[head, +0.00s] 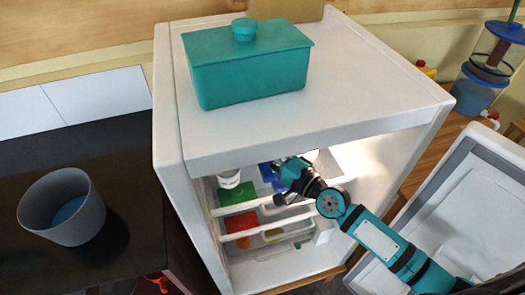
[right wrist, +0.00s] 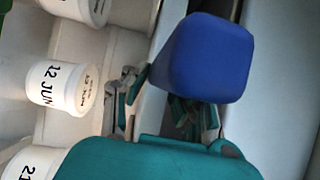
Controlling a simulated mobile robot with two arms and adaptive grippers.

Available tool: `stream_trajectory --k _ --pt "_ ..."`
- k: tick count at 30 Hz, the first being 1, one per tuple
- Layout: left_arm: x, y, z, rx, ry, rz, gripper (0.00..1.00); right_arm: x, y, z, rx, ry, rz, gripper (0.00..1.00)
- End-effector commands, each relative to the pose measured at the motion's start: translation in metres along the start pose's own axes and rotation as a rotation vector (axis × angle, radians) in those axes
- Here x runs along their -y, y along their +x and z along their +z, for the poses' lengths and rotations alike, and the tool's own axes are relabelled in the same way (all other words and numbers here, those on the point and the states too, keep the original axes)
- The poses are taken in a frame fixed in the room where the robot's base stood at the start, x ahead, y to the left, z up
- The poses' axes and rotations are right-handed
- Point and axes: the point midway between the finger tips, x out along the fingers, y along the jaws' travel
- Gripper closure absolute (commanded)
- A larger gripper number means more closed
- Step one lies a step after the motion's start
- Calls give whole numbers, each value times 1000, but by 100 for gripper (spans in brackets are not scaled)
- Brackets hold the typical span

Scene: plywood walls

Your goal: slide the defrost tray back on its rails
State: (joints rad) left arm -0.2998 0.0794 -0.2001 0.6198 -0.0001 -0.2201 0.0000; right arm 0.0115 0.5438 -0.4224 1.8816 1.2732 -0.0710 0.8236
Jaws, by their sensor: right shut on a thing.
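The white fridge (head: 300,125) stands open, and my right arm reaches into it from the right. My right gripper (head: 284,178) is high inside the compartment. In the right wrist view my right gripper (right wrist: 160,100) has its fingers on either side of a pale grey-white edge (right wrist: 155,90), which looks like the defrost tray; it is shut on it. A blue block (right wrist: 202,58) hides part of the right-hand finger. The tray's rails and most of its outline cannot be made out. My left gripper is not in view.
White dated tubs (right wrist: 62,84) stand left of the gripper. Below are a green item (head: 238,197) and a clear drawer (head: 272,250). A teal lidded box (head: 250,70) sits on the fridge top. The open door (head: 460,220) is at right, a grey bucket (head: 65,207) at left.

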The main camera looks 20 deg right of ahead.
Motion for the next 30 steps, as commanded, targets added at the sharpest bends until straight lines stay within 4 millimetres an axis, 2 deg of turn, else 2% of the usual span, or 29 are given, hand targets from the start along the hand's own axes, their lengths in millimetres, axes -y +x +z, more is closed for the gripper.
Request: stream_trajectory --k 6,7,12,25,30 --pt "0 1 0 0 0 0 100 1 2 -1 -1 -1 -2 100" --pt "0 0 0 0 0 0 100 1 2 -1 0 -1 -1 71" --pt "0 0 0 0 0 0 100 1 2 -1 -1 0 -2 49" --pt "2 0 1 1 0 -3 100 3 2 -2 -2 -1 -6 48" --pt "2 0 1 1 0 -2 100 3 -10 -3 -2 -6 -5 48"
